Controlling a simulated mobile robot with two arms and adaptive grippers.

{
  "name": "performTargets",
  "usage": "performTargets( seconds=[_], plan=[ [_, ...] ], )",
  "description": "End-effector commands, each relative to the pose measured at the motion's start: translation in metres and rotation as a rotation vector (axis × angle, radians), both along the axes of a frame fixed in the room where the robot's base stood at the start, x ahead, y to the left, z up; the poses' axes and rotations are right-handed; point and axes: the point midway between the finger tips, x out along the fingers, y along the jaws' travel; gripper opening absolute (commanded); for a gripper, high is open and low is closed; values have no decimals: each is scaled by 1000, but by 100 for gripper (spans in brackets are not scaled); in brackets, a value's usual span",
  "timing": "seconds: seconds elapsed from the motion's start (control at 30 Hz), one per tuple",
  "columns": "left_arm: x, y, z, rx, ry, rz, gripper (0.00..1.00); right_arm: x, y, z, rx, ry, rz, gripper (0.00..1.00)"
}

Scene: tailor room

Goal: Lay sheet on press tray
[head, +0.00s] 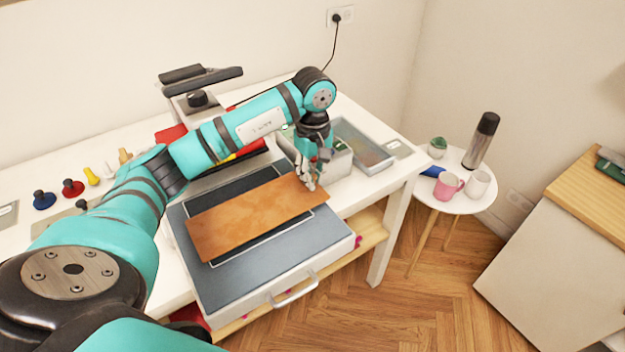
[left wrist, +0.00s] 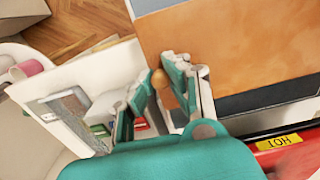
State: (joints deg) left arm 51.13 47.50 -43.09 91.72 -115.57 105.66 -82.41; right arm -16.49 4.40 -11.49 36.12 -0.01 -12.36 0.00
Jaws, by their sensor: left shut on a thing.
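The sheet (head: 250,216) is a flat orange-brown rectangle. It is over the press tray (head: 232,283), a grey pulled-out tray with a front handle. The sheet covers part of a dark, light-edged rectangle on the tray, its right end reaching past that rectangle. I cannot tell whether it rests fully on the tray. My left gripper (head: 310,183) is shut on the sheet's right end. In the left wrist view the fingers (left wrist: 177,88) are at the edge of the sheet (left wrist: 230,45). My right gripper is not in view.
The press's upper part, with a black handle (head: 205,80), stands behind the tray; its red edge has a yellow HOT label (left wrist: 280,142). A grey metal bin (head: 364,148) is to the right. Stamps, including a blue one (head: 44,200), stand left. A round side table (head: 455,203) holds cups.

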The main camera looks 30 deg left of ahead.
Motion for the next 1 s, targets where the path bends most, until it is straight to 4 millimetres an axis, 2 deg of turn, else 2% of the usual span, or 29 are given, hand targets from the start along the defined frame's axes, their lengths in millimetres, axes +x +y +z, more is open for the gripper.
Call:
performTargets(
  seconds=[0.1,0.23,0.4,0.63,0.67,0.8,1.0],
  plan=[
    [-2,0,-14,0,8,-1,0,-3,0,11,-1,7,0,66],
    [-1,-1,-29,-1,6,-1,0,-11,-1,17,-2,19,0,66],
    [0,0,-34,0,1,-1,0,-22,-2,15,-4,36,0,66],
    [-1,0,-38,0,1,0,0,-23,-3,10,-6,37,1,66],
    [-1,0,-36,-1,1,0,17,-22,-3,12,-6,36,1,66],
    [-1,0,-36,-1,1,0,35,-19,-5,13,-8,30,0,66],
    [-1,0,-36,-1,1,0,37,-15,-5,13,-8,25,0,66]
  ],
)
